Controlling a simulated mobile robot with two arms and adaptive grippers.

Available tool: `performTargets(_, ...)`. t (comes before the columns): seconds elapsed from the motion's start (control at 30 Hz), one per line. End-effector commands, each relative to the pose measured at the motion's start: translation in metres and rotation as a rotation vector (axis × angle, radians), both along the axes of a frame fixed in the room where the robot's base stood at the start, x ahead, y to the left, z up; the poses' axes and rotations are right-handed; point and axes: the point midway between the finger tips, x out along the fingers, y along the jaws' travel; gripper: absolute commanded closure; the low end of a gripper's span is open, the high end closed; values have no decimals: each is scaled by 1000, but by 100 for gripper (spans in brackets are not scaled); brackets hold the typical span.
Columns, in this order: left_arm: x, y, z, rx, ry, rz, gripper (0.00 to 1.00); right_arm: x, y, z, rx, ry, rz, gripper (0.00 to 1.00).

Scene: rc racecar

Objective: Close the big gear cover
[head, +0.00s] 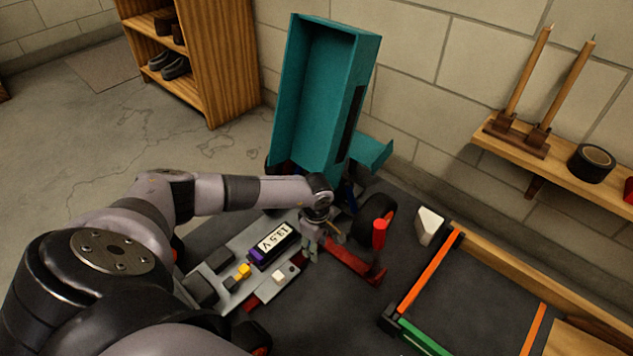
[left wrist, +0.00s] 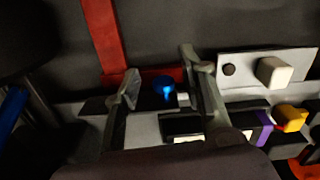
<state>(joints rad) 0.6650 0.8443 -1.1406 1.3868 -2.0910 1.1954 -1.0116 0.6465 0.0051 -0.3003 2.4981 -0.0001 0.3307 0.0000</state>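The car chassis (head: 215,275) is a grey plate on a dark surface, carrying a battery (head: 272,244) marked "13.5 V". A large teal shell (head: 318,100) stands upright and open at its far end. I cannot tell for sure which part is the big gear cover. My left gripper (head: 310,248) is over the chassis beside the battery. In the left wrist view its two fingers (left wrist: 162,82) are apart, with a blue knob (left wrist: 165,87) showing between them. I cannot tell whether they touch it. My right gripper is not in view.
A red bar (head: 352,264) and a red upright post (head: 380,234) are right of my gripper. A wheel (head: 376,215) and a white block (head: 430,226) lie behind. An orange and green frame (head: 430,274) is at the right. A wall shelf (head: 570,160) holds tape and candle-like sticks.

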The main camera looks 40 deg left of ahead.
Motion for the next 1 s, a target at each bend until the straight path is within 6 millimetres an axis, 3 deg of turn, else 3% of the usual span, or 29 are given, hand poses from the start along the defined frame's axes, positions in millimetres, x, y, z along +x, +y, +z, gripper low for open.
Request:
performTargets(0.27,1,1,8,0,-3,1,62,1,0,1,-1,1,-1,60)
performTargets(0.7,1,1,93,1,-4,0,62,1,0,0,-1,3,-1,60)
performTargets(1.0,0,0,120,0,-1,1,62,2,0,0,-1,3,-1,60)
